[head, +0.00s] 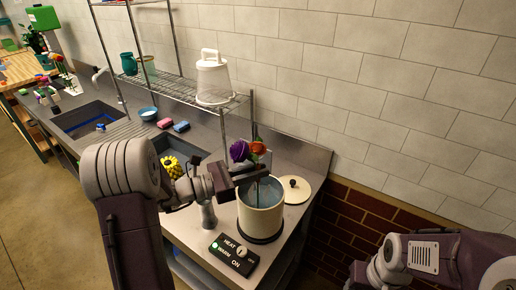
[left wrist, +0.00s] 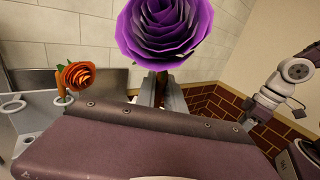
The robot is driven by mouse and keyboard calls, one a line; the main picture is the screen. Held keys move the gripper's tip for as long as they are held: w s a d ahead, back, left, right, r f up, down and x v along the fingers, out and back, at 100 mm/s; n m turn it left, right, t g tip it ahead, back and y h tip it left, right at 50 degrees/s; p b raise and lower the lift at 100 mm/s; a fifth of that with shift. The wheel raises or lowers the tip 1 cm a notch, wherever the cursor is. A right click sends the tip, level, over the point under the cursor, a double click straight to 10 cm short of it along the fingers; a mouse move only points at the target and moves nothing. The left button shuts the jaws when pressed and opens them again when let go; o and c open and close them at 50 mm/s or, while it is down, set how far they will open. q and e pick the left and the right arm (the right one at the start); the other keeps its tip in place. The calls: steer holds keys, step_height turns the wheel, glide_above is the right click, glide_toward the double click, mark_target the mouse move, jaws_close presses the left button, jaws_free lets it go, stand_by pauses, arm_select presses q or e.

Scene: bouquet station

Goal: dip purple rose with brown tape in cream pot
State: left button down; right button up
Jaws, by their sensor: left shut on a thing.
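The purple rose (head: 240,151) stands bloom up above the cream pot (head: 259,220). In the left wrist view its bloom (left wrist: 165,32) is large, just beyond my fingers. My left gripper (head: 252,172) is over the pot and shut on this rose's stem. A brownish part of the stem shows between the fingers; the tape itself is not clear. The pot is open, with bluish liquid inside. How far the stem reaches into the liquid I cannot tell.
An orange rose (head: 259,148) is close behind the purple one. A cream lid (head: 294,189) lies right of the pot, and a heat control box (head: 233,256) is in front. A wire shelf (head: 190,88) with a white container (head: 213,79) stands behind.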

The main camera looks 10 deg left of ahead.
mark_target(249, 139)
arm_select(q)
steer(key=shift+r, duration=0.1)
stand_by(0.3)
step_height(249, 139, up, 12)
steer(key=p, duration=1)
steer(key=shift+f+p, duration=0.25)
steer(key=shift+p, duration=0.05)
steer(key=shift+f, duration=0.1)
